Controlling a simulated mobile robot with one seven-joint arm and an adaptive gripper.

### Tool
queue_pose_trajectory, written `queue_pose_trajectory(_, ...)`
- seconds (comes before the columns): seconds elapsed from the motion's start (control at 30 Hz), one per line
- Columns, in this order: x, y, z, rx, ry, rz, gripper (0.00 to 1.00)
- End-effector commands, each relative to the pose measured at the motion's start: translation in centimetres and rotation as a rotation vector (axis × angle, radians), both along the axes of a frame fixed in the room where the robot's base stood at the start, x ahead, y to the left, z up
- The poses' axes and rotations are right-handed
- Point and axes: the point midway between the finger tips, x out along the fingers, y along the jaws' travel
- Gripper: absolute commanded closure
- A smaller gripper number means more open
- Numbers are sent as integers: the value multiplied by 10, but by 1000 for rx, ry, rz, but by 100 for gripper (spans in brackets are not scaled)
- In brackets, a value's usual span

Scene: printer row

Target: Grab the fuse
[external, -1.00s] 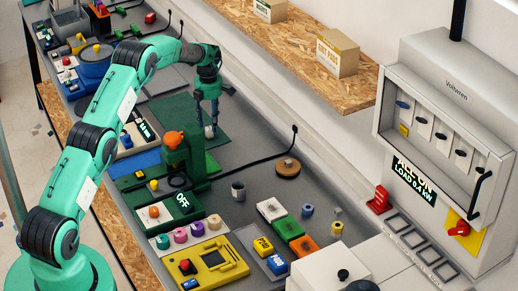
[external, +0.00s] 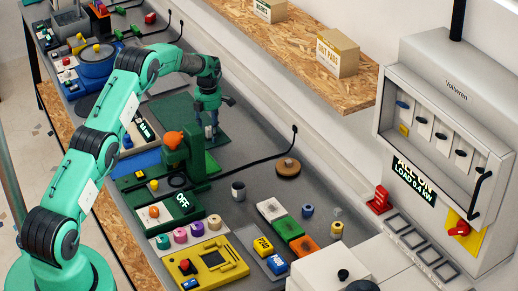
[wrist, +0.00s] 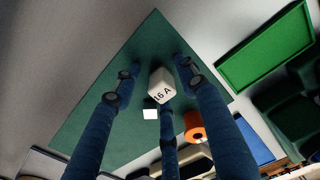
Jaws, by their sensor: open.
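The fuse (wrist: 161,84) is a small white block marked "16 A" in the wrist view. It stands on a dark green mat (wrist: 100,112), between the blue fingers of my gripper (wrist: 158,80). The fingers are spread apart, with visible gaps on the left and right of the fuse. In the external view my gripper (external: 210,133) points down over the green mat (external: 172,108), low beside the green machine. The fuse is mostly hidden there by the fingers. A small white square shows just below the fuse in the wrist view; I cannot tell what it is.
A green machine with an orange knob (external: 173,140) stands close in front of my gripper. A black cable (external: 262,146) runs to the right of the mat.

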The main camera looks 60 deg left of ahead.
Motion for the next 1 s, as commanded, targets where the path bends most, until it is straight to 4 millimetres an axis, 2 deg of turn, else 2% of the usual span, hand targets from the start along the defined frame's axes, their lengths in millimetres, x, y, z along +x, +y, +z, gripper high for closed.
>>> queue_pose_trajectory(0.07,0,0,0,0,0,0,60)
queue_pose_trajectory(0.2,0,0,0,0,0,0,88)
queue_pose_trajectory(0.27,0,0,0,0,0,0,96)
queue_pose_trajectory(0.67,0,0,4,0,0,0,96)
queue_pose_trajectory(0.83,0,0,16,0,0,0,96)
queue_pose_trajectory(1.0,1,0,39,1,-2,0,95)
